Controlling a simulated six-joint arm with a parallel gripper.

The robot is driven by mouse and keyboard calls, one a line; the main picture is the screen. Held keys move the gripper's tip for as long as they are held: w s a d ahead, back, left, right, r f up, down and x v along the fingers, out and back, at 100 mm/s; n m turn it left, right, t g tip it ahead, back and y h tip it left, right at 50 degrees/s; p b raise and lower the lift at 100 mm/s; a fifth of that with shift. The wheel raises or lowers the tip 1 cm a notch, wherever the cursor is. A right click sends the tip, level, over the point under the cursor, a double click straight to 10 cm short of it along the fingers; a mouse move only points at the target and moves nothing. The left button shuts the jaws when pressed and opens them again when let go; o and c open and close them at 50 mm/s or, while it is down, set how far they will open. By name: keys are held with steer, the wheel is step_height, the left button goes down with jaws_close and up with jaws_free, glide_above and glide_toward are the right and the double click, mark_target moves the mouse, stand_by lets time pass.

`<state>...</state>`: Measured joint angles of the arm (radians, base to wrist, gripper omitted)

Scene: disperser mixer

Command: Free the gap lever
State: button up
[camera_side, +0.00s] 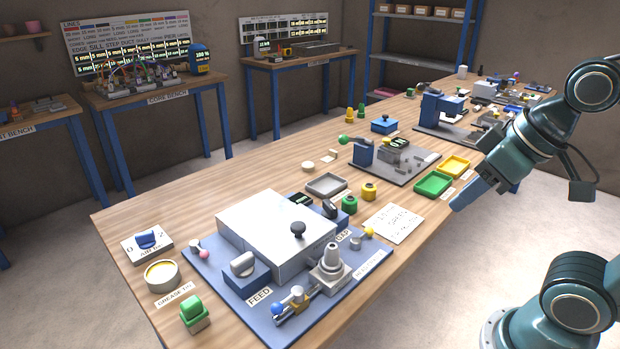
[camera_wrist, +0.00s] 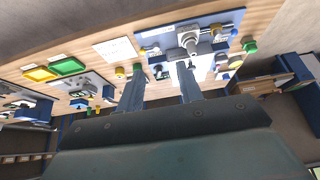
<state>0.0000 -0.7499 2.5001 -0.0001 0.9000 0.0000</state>
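The disperser mixer is a white block (camera_side: 275,232) on a blue base plate (camera_side: 235,270) at the near end of the bench. A GAP label (camera_side: 343,236) is on its right side. Beside the label is a small lever with a yellow ball (camera_side: 369,231) on a grey pivot (camera_side: 356,242); I take it for the gap lever, but cannot be sure. My gripper (camera_side: 462,204) hangs in the air past the bench's right edge, well apart from the mixer. In the wrist view, my gripper's two fingers (camera_wrist: 160,70) are spread with nothing between them. The mixer base plate (camera_wrist: 222,20) shows beyond them.
A grey nozzle-like post (camera_side: 331,262) and a blue-knobbed lever (camera_side: 278,309) stand on the plate. A white card (camera_side: 393,222), a green tray (camera_side: 433,184) and a yellow tray (camera_side: 454,166) lie between mixer and gripper. Green (camera_side: 349,203) and yellow (camera_side: 369,191) pots stand behind the card.

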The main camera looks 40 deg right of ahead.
steer(key=o, duration=0.4)
steer(key=shift+c, duration=0.2)
steer(key=m+g+y, duration=0.2)
steer(key=m+g, duration=0.2)
steer(key=m, duration=0.3)
glide_above(369, 228)
steer(key=s+d, duration=0.2)
steer(key=s+d+x, duration=0.1)
steer(key=d+x, duration=0.1)
steer(key=x, duration=0.8)
steer(key=shift+w, duration=0.1)
steer(key=shift+f, duration=0.15)
steer(key=x, duration=1.3)
steer(key=shift+d+f, duration=0.1)
steer(key=shift+f, duration=0.25)
